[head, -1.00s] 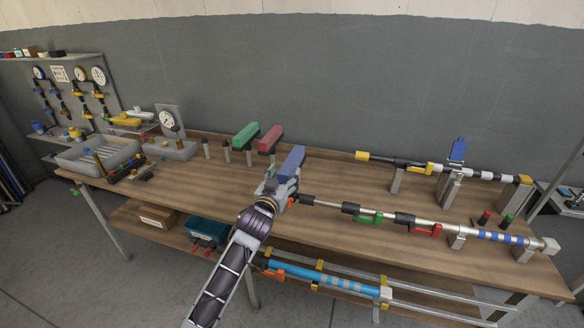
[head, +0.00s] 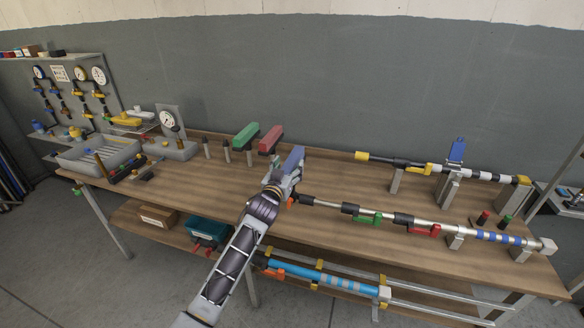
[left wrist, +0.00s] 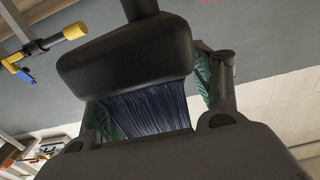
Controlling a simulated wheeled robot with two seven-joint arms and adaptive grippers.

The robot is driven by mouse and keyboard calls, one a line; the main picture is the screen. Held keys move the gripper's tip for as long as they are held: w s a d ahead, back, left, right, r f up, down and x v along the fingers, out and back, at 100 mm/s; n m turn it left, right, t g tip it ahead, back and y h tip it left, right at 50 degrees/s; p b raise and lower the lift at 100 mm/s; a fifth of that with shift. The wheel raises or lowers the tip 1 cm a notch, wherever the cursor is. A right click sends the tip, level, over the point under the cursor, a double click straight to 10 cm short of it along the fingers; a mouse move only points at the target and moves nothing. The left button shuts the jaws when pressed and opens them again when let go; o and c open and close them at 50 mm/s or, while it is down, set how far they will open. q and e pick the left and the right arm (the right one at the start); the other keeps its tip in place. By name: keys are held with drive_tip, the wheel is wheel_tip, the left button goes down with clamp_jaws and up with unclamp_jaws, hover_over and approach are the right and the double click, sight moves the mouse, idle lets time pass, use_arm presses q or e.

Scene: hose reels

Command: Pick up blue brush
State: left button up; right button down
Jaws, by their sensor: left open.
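The blue brush (head: 294,157) is at the middle of the workbench, right of a green brush (head: 246,136) and a red brush (head: 270,139). My left gripper (head: 284,177) is at the near end of the blue brush and hides its lower part. In the left wrist view, dark blue bristles (left wrist: 150,108) show between the greenish finger pads of my left gripper (left wrist: 155,95). The jaws are open around the brush; whether a pad touches it cannot be told. My right gripper is not in view.
Silver poles with coloured clips (head: 410,222) lie on stands across the right of the workbench (head: 345,185). A gauge (head: 168,119) and a grey tray (head: 98,156) stand at left. A blue tube (head: 320,277) lies on the lower shelf.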

use_arm(q)
drive_tip(key=shift+w, duration=0.2)
idle(0.4)
drive_tip(key=c, duration=1.3)
drive_tip(key=shift+r+b, duration=0.4)
drive_tip(key=shift+r, duration=4.6)
